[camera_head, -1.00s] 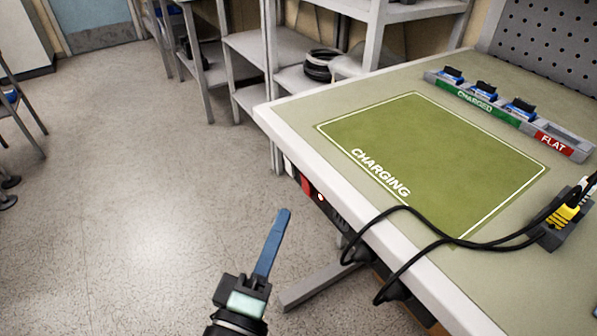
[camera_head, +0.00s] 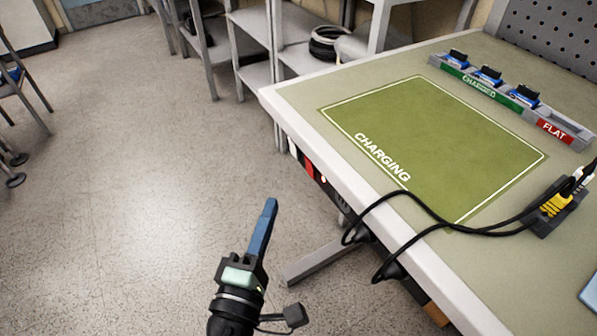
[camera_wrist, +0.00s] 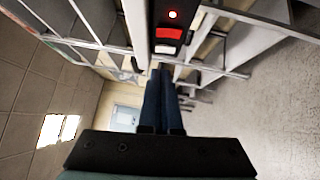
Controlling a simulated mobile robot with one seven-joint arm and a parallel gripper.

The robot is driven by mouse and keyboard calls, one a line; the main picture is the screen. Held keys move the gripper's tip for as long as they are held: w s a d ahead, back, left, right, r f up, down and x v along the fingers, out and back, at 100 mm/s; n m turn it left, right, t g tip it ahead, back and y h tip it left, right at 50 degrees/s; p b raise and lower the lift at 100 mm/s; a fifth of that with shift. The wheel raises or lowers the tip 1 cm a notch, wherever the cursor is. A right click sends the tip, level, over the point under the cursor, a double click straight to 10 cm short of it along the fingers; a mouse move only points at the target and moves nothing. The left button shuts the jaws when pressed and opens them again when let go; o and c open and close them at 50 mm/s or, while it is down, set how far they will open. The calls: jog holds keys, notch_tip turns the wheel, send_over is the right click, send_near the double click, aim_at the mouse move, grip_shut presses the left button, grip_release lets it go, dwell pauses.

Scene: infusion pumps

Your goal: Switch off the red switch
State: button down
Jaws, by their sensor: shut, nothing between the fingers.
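The red switch (camera_head: 308,167) is on a dark strip under the front edge of the table, seen at a slant in the head view. In the wrist view the red switch (camera_wrist: 169,33) lies between a glowing red light (camera_wrist: 172,15) and a white part (camera_wrist: 165,49). Which way the switch is tipped is too small to tell. My gripper (camera_head: 270,203) has its blue fingers together and empty, in front of the table and apart from the switch. In the wrist view my gripper (camera_wrist: 160,72) points forward, with its fingertips below the switch in the picture.
Black cables (camera_head: 410,192) hang over the front edge, right of the switch. Grey shelves (camera_head: 270,50) stand behind.

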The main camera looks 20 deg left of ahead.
aim_at(306, 160)
jog(key=w+d+r+p, duration=0.1)
jog(key=w, duration=0.7)
jog(key=shift+w+d+p, duration=0.2)
jog(key=shift+d+p, duration=0.2)
jog(key=shift+w+d+r, duration=0.2)
